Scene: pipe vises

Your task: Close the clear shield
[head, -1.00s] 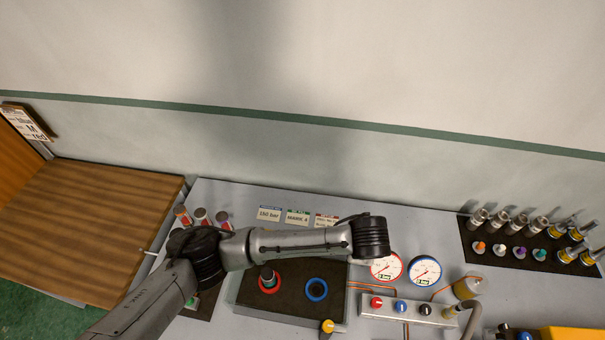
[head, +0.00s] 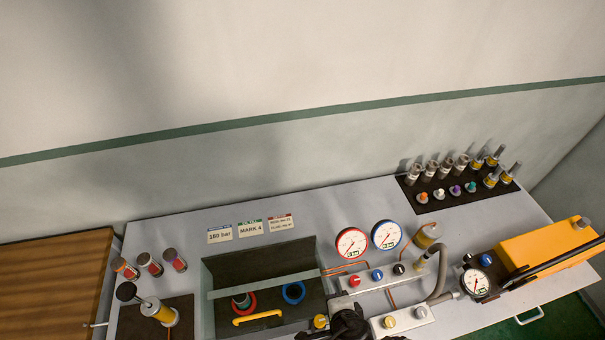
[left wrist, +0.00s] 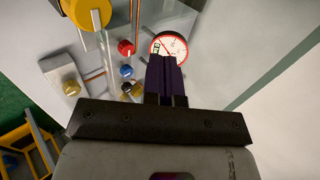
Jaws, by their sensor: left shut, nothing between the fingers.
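The clear shield (head: 222,300) shows in the head view as a faint see-through panel over the dark-floored box, with a grey bar (head: 265,285) across it and a yellow handle (head: 257,317) near its front. Its exact tilt is hard to tell. Inside the box are a red ring (head: 244,303) around a grey cylinder and a blue ring (head: 293,292). My left gripper (left wrist: 163,65) is shut and empty in the left wrist view, its dark fingers pointing toward the red gauge (left wrist: 169,47). My right gripper is not in view.
Red and blue gauges (head: 386,234) and a valve block (head: 375,282) with coloured knobs stand right of the box. A black part (head: 348,325) at the bottom edge is probably my arm. A pump (head: 160,312) stands left of the box.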

